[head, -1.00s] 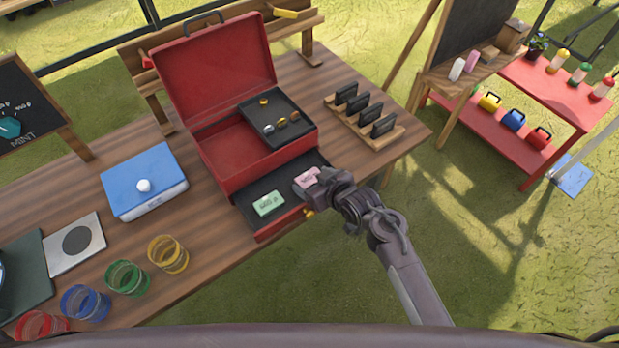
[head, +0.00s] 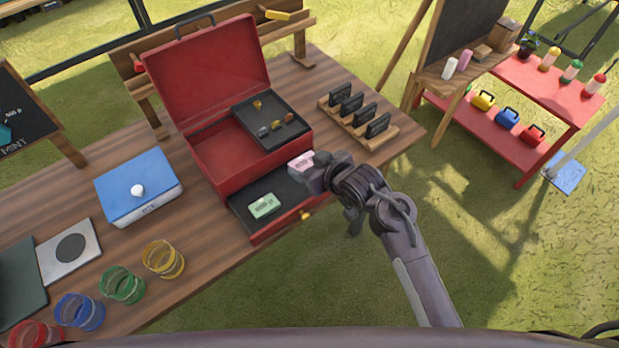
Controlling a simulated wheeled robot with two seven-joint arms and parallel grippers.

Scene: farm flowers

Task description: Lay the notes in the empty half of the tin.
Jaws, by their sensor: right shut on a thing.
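The red tin (head: 226,185) stands on the table with its lid open. A dark coin tray (head: 262,137) with several coins covers its right half; its left half is empty. Its front drawer (head: 283,223) is pulled out, with a green bundle of notes (head: 263,206) lying in it. My right gripper (head: 314,170) is shut on a pink bundle of notes (head: 299,159), which appears just above the drawer near the tin's front right corner. The fingers partly hide the pink bundle. My left gripper is not in view.
A blue box (head: 138,188) with a white knob is left of the tin. Yellow (head: 164,259), green, blue and red glass cups stand along the front edge. A wooden rack (head: 370,136) with dark upright pieces is to the right. The red lid (head: 207,75) rises behind the tin.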

